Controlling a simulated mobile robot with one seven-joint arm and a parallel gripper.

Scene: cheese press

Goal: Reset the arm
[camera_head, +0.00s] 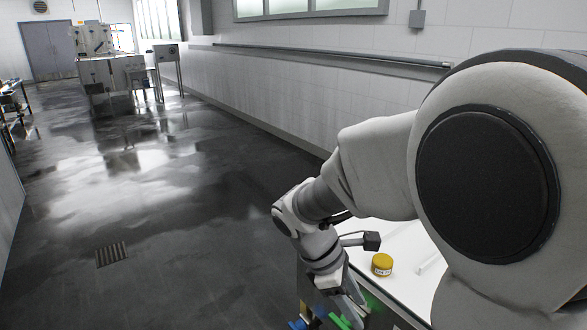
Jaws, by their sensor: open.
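My arm reaches in from the right side of the head view and bends down toward the lower middle. My gripper (338,309) hangs at its end, near the bottom edge of the picture, beside the left edge of a white table (405,246). Its jaws are open, and I see nothing held between them. The fingertips are partly cut off by the picture's lower edge.
A small yellow round item (382,264) with a label stands on the white table, right of my gripper. Blue and green items lie below the gripper. The wet dark floor (190,200) is open to the left. Machinery (105,60) stands far back.

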